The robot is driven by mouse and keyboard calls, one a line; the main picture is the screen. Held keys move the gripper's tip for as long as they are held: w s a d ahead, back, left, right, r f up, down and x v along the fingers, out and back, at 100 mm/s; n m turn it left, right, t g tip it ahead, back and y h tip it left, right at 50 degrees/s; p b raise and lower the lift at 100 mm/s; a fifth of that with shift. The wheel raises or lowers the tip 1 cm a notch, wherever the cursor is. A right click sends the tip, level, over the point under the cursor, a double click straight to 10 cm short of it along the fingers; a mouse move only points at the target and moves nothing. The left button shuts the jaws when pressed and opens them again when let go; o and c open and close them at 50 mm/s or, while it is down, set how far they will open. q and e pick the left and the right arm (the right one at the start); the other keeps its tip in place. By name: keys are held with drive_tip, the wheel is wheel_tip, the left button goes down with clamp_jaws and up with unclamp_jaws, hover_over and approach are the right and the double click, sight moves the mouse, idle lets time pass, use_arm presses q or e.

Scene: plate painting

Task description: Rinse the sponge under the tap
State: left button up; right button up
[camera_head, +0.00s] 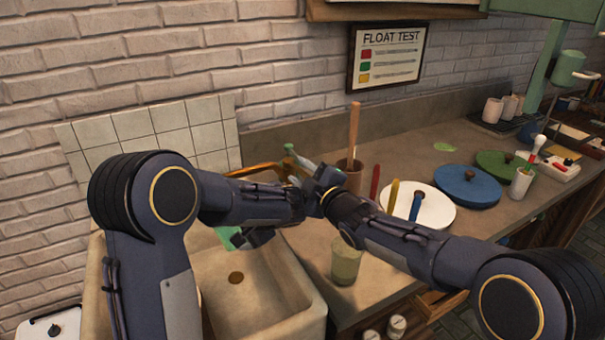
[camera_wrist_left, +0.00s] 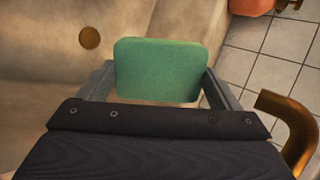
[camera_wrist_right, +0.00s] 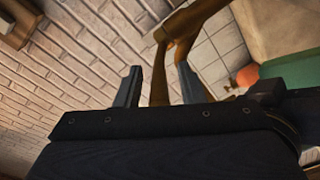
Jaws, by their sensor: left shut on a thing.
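The green sponge (camera_wrist_left: 155,70) is gripped between the fingers of my left gripper (camera_wrist_left: 157,88), over the sink (camera_head: 285,285). In the head view a strip of the sponge (camera_head: 228,238) shows beside my left gripper (camera_head: 250,237). The brass tap (camera_head: 262,169) stands at the back of the sink, partly hidden by my left arm; part of it shows at the right of the left wrist view. My right gripper (camera_wrist_right: 158,85) is open, its fingers apart, with brass tap parts (camera_wrist_right: 190,25) just beyond and between them. I cannot tell whether they touch. No water is visible.
A glass (camera_head: 345,265) stands on the counter right of the sink. A brown pot (camera_head: 347,178) with a wooden handle, a white plate (camera_head: 425,207), a blue plate (camera_head: 467,187) and a green plate (camera_head: 500,165) stand further right. A tiled wall (camera_head: 150,130) is behind the sink.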

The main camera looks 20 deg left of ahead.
clamp_jaws()
drive_tip(key=shift+d, duration=0.1)
drive_tip(key=shift+w+d+r+n+g+y, duration=0.15)
drive_tip(key=shift+w+n+g+y, duration=0.2)
drive_tip(key=shift+n+g, duration=0.25)
drive_tip(key=shift+w+d+f+n+g+y, duration=0.15)
drive_tip(key=shift+n+g+y, duration=0.25)
drive_tip(key=shift+g, duration=0.4)
drive_tip(key=shift+w+d+r+n+g+y, duration=0.1)
drive_tip(key=shift+w+d+n+g+y, duration=0.1)
drive_tip(key=shift+w+n+g+y, duration=0.3)
drive_tip(key=shift+s, duration=0.1)
unclamp_jaws()
drive_tip(key=shift+d, duration=0.15)
